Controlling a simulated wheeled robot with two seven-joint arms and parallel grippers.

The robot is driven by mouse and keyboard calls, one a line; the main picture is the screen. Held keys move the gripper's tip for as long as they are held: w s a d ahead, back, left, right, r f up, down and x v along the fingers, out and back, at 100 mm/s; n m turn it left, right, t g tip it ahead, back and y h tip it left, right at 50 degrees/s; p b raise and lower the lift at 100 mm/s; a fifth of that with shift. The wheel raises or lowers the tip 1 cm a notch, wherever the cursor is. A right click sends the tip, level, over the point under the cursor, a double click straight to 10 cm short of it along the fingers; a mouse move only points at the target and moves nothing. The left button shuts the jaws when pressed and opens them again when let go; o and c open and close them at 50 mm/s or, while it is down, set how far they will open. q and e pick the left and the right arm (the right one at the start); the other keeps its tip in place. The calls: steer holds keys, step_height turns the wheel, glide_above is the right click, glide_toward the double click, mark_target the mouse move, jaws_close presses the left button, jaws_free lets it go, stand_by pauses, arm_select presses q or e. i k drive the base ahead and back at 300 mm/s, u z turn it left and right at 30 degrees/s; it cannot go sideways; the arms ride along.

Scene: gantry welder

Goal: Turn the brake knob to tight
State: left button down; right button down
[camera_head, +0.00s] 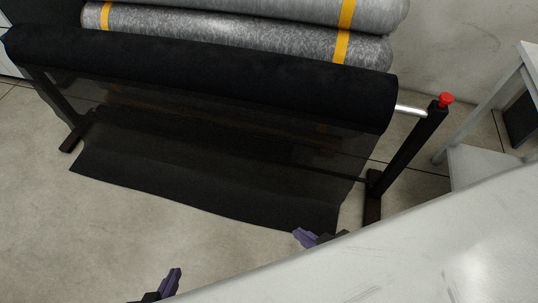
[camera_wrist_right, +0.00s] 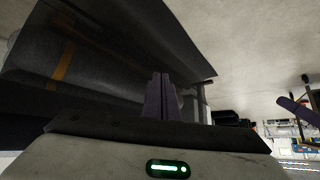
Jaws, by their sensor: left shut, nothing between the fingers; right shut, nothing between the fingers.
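A red knob (camera_head: 446,99) sits on top of the dark right-hand post (camera_head: 408,150) of a roll stand in the head view. It is beside the end of a silver bar (camera_head: 411,110) that comes out of the black roll. I cannot read its setting. My right gripper (camera_head: 306,238) is shut and empty, below and left of the post, apart from the knob. Its closed fingers also show in the right wrist view (camera_wrist_right: 160,96). My left gripper (camera_head: 173,279) is shut and empty at the bottom of the head view, far from the knob.
A black roll (camera_head: 200,75) hangs across the stand, with a dark sheet (camera_head: 200,180) reaching the floor. Grey rolls with yellow bands (camera_head: 240,45) lie behind. A pale table frame (camera_head: 485,110) stands right of the knob. Bare floor (camera_head: 90,230) lies in front.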

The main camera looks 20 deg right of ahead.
mark_target(445, 98)
steer(key=z, duration=0.15)
steer(key=k, duration=0.2)
steer(key=z, duration=1.7)
steer(key=k, duration=0.3)
steer(key=z, duration=0.1)
steer(key=i, duration=1.25)
steer(key=u, duration=0.8)
